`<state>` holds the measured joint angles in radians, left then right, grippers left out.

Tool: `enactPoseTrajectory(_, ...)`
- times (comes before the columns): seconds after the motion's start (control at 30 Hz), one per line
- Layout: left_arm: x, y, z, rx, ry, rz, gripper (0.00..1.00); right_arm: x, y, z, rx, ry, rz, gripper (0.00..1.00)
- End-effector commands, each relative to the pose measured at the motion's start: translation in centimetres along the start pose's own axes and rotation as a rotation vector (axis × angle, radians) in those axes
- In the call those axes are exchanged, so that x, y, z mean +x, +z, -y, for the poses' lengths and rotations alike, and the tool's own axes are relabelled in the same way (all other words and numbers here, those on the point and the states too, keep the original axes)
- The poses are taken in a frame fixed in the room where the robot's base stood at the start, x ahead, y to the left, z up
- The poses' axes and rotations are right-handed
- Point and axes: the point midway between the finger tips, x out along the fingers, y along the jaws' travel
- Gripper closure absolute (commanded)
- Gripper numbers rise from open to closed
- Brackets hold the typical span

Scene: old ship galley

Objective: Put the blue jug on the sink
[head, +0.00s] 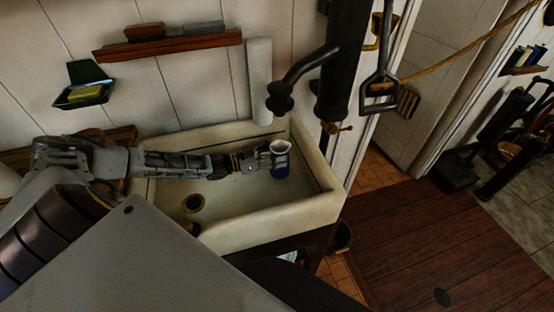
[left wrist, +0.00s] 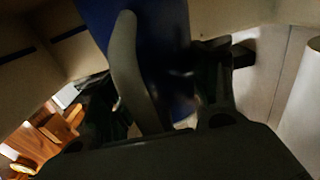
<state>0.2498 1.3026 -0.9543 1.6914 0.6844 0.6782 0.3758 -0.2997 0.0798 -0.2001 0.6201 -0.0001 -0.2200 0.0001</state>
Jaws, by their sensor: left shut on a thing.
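The blue jug (head: 281,165) has a white rim and is at the right part of the sink (head: 325,205), within the basin's outline in the head view. It looks upright. I cannot tell whether its base touches the basin floor. My left gripper (head: 262,160) reaches in from the left and is shut on the jug at its left side. In the left wrist view the jug's blue body (left wrist: 165,45) fills the top middle, with its pale handle (left wrist: 128,65) in front and a dark finger to the right. My right gripper is not in view.
A dark tap (head: 290,85) and a thick black pipe (head: 345,60) stand behind the sink's right end. The drain (head: 193,203) lies left of the jug. A green soap dish (head: 84,88) and a wooden shelf (head: 165,47) are on the wall. The basin's middle floor is bare.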

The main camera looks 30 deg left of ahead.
Motion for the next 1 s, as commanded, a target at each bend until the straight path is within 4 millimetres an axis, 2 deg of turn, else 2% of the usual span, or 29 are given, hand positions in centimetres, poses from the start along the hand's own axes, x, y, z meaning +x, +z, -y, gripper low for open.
enactPoseTrajectory(0.3,0.1,2.5,0.0,0.001,0.001,-0.003,0.77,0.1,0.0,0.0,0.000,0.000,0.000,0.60)
enactPoseTrajectory(0.77,0.1,2.8,0.0,0.001,0.000,-0.002,0.77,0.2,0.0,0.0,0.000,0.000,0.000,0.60)
enactPoseTrajectory(0.8,0.0,2.9,0.0,0.000,0.000,0.000,0.33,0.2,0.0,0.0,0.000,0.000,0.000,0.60)
enactPoseTrajectory(0.93,0.0,2.9,0.0,0.000,0.000,0.001,0.17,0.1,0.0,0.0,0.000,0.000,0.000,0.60)
enactPoseTrajectory(1.0,0.0,2.9,0.0,0.000,0.000,0.001,0.17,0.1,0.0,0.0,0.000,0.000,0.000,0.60)
